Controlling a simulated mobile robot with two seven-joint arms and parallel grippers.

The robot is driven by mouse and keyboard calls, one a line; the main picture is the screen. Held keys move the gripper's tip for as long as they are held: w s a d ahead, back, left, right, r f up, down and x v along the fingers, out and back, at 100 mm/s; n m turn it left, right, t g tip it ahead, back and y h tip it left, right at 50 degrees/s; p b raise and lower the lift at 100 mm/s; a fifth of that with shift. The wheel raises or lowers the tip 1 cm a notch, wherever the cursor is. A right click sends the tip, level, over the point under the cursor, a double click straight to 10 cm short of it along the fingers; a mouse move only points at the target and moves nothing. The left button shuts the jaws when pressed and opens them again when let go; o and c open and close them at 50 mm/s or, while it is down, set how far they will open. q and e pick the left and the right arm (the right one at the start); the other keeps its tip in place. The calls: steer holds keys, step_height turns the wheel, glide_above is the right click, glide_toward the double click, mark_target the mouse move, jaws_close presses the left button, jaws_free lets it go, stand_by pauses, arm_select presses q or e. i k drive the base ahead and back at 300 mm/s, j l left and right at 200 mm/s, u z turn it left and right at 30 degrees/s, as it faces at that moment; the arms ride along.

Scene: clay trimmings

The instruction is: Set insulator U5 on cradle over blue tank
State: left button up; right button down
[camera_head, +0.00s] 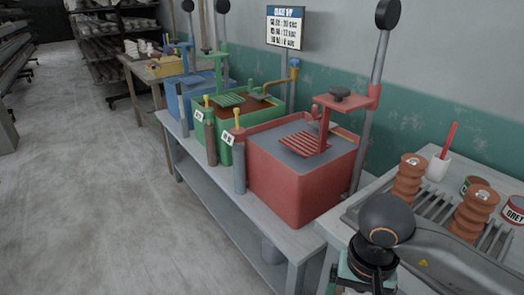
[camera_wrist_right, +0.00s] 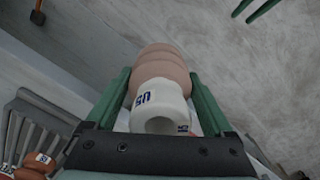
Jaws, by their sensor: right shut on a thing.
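Insulator U5 (camera_wrist_right: 162,70) has a ribbed pinkish-brown body and a white hollow end marked U5. My right gripper (camera_wrist_right: 160,82) is shut on it, with a green finger on each side. In the head view my right arm comes in at the lower right, and the held insulator is hidden there. The blue tank (camera_head: 182,107) is the farthest of three tanks on the bench. My left gripper is not in view.
The red tank (camera_head: 290,185) and green tank (camera_head: 212,150) stand nearer, each with a slatted cradle, posts and handles. Two brown insulators (camera_head: 410,180) stand on the right rack beside cans. The floor at left is clear.

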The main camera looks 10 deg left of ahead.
mark_target(194, 80)
steer(key=i+j, duration=0.35)
steer(key=j, duration=0.3)
steer(key=i+j, duration=0.35)
steer(key=j, duration=0.3)
steer(key=i+j+z, duration=0.1)
steer(key=i+j, duration=0.25)
steer(key=j, duration=0.25)
steer(key=i+j, duration=0.3)
steer(key=j, duration=0.4)
steer(key=i+j, duration=0.35)
steer(key=j, duration=0.3)
steer(key=i+j+z, duration=0.1)
steer(key=i+j, duration=0.25)
steer(key=j, duration=0.3)
steer(key=i+j, duration=0.3)
steer(key=j, duration=0.4)
steer(key=i+j, duration=0.3)
steer(key=j, duration=0.4)
